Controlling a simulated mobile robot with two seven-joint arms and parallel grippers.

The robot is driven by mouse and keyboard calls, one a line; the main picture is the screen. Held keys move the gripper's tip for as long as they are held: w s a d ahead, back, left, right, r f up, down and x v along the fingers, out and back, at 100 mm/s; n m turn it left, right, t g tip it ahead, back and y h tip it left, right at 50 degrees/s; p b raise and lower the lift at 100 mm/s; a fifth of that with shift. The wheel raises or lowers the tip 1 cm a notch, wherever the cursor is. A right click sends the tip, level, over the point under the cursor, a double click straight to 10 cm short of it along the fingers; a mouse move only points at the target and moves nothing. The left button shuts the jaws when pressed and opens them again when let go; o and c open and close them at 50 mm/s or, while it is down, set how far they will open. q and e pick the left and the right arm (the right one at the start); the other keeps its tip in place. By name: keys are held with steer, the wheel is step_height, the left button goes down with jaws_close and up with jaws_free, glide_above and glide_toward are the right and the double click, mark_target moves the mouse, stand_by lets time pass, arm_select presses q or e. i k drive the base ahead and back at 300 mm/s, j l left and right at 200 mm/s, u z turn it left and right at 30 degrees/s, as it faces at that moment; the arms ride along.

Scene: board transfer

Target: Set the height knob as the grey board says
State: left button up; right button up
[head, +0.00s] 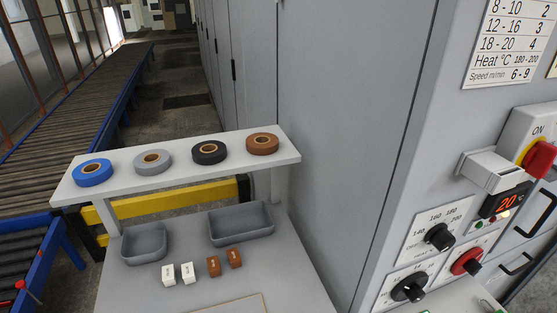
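Two black knobs sit on the grey machine's front at the right. The upper black knob (440,237) has a scale with 140, 160, 180 and 200 around it. The lower black knob (408,290) has a dial plate whose marks are too small to read. A red knob (467,262) sits to its right. I cannot tell by label which one is the height knob. No board that is clearly grey shows; only a thin pale outline (225,304) is cut off at the bottom edge. Neither of my grippers is in view.
A chart (508,42) lists number ranges, heat 180-200 and speed 6-9. A display (506,201) reads 20. A shelf (120,177) holds blue, grey, black and brown tape rolls. Two grey trays (144,242) and small white and brown blocks lie below it. A roller conveyor (80,100) runs left.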

mark_target(411, 288)
steer(key=z, duration=1.05)
